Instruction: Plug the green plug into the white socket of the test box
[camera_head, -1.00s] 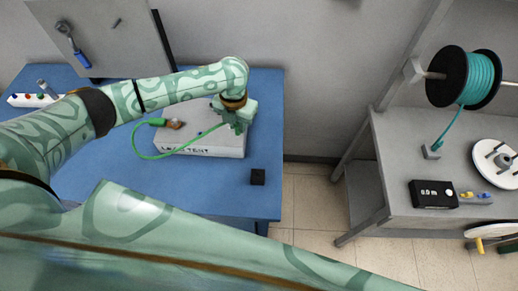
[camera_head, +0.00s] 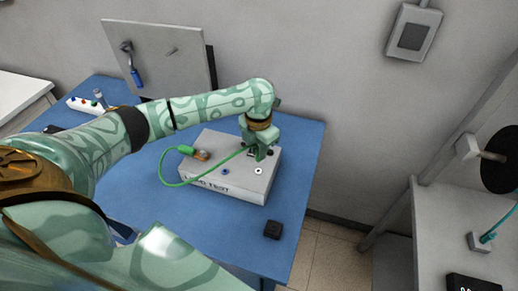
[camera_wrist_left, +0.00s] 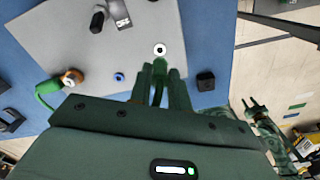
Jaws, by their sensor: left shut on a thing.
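The grey test box (camera_head: 232,188), lettered on its front, sits on the blue table. Its white socket (camera_head: 258,171), a white ring with a dark centre, is on the top near the right front; it also shows in the wrist view (camera_wrist_left: 160,50). My left gripper (camera_head: 260,156) is shut on the green plug (camera_wrist_left: 159,68), over the box top just behind the white socket in the head view. The plug's tip appears close to the socket but apart from it; its height is unclear. The green cable loops left to an orange-brown connector (camera_head: 201,155). My right gripper (camera_wrist_left: 252,106) appears open and empty, away from the box.
A blue socket (camera_head: 225,171) is left of the white one. A small black block (camera_head: 272,230) lies on the table (camera_head: 210,222) before the box. A tool panel (camera_head: 160,60) stands behind. A grey bench (camera_head: 450,220) is at the right.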

